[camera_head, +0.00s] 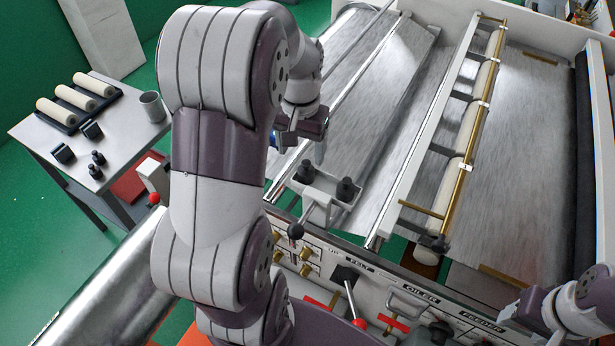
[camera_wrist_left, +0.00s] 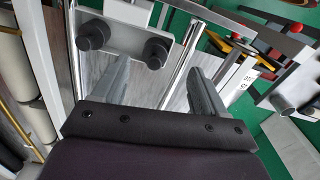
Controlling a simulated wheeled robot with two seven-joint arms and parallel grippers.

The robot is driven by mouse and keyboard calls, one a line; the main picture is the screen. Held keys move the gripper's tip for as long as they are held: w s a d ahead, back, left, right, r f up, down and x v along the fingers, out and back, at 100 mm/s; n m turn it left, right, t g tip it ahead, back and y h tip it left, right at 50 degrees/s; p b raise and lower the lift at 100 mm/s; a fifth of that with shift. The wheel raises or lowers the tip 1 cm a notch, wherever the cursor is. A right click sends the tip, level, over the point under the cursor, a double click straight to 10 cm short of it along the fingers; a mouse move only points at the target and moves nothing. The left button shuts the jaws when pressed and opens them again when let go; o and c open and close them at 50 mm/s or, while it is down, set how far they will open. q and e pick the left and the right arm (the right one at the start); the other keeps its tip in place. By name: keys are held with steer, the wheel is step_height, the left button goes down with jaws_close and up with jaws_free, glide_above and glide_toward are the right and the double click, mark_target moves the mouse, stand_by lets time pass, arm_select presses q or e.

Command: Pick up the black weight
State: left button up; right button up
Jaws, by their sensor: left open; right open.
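Two black weights, round and knob-like, sit side by side on a white bracket (camera_head: 322,193) on the machine's near edge; one is on the left (camera_head: 306,172) and one on the right (camera_head: 347,188). The left wrist view shows both dark knobs, (camera_wrist_left: 93,35) and (camera_wrist_left: 156,52), on the pale bracket. Smaller black weights (camera_head: 97,160) stand on the side table. My left gripper (camera_head: 300,143) is open and empty, just above and behind the bracket. Its two fingers (camera_wrist_left: 160,78) stand apart in the wrist view. My right gripper (camera_head: 515,310) is partly seen at the lower right.
The side table (camera_head: 125,143) holds cream rolls (camera_head: 75,97) in a dark rack and a grey cup (camera_head: 152,107). The machine has a metal bed, long rails and a brass-edged roller bar (camera_head: 470,130). A red-tipped lever (camera_head: 350,295) stands out from the front panel.

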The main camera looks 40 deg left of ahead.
mark_target(306, 162)
arm_select(q)
steer(key=f+p, duration=0.1)
steer(key=f, duration=0.1)
steer(key=w+f+p, duration=0.1)
steer(key=f, duration=0.1)
steer(key=w+f+p, duration=0.1)
steer(key=f, duration=0.1)
steer(key=shift+d, duration=0.1)
steer(key=shift+s+f, duration=0.2)
steer(key=shift+s+r, duration=0.1)
steer(key=shift+s, duration=0.25)
steer(key=shift+c, duration=0.6)
steer(key=shift+w, duration=0.1)
jaws_close()
arm_select(e)
steer(key=r, duration=0.1)
steer(key=w+r, duration=0.1)
steer(key=r, duration=0.1)
steer(key=shift+a+r, duration=0.1)
steer(key=shift+r, duration=0.1)
steer(key=shift+f, duration=0.1)
